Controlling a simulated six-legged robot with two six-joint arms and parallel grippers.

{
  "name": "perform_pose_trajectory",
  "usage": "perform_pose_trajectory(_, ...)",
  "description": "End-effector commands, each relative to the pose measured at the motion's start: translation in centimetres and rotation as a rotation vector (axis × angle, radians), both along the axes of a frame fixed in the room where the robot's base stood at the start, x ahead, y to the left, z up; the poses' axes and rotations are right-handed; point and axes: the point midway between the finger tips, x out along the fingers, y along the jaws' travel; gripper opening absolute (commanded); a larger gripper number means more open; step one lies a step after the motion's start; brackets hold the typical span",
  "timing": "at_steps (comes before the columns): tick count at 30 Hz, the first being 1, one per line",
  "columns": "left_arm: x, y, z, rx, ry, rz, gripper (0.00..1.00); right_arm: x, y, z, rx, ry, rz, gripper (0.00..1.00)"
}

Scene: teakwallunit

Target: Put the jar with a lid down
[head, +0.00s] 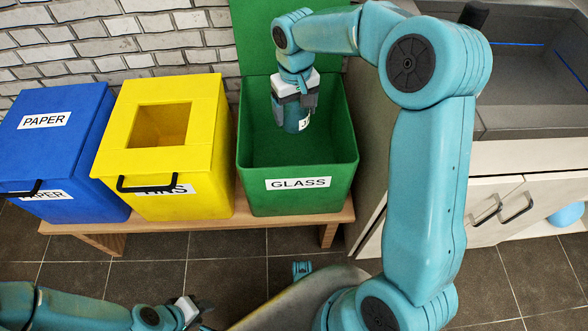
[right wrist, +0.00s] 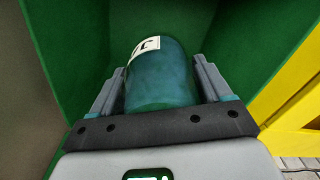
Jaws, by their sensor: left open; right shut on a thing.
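My right gripper (head: 294,100) is shut on a dark teal jar with a white label (head: 293,120). It holds the jar inside the open green bin marked GLASS (head: 297,184), above its floor. In the right wrist view the jar (right wrist: 162,75) sits between the two fingers (right wrist: 160,90), with green bin walls around it. The jar's lid cannot be made out. My left gripper (head: 197,311) is open and empty, low at the bottom left of the head view, well away from the bins.
A yellow bin (head: 215,190) with a square opening and a blue bin marked PAPER (head: 90,130) stand left of the green one on a wooden bench (head: 150,222). A cabinet with a sink (head: 540,90) is at the right.

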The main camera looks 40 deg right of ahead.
Motion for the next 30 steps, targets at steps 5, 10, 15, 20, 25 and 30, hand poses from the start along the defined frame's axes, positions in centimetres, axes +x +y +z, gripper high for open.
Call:
perform_pose_trajectory(5, 0.0, 0.0, -1.9, 0.000, 0.000, 0.000, 0.40, 0.0, 0.0, -5.3, 0.000, 0.007, -0.001, 0.36)
perform_pose_trajectory(10, 0.0, 0.0, -3.5, 0.000, 0.000, 0.000, 0.40, 0.1, 0.0, -10.4, 0.000, 0.006, -0.001, 0.36)
perform_pose_trajectory(15, 0.0, 0.0, -4.4, 0.000, 0.000, 0.000, 0.40, 0.2, 0.1, -13.9, 0.000, 0.004, -0.002, 0.36)
perform_pose_trajectory(20, 0.0, 0.0, -4.7, 0.000, 0.000, 0.000, 0.40, 0.2, 0.1, -15.0, -0.001, 0.001, -0.002, 0.36)
perform_pose_trajectory(25, 0.1, 0.1, -5.5, 0.000, -0.001, 0.003, 0.40, 0.2, 0.1, -17.4, 0.000, 0.004, -0.002, 0.36)
perform_pose_trajectory(30, 0.2, 0.2, -6.0, 0.002, -0.003, 0.009, 0.40, 0.2, 0.1, -19.3, -0.001, 0.001, -0.002, 0.36)
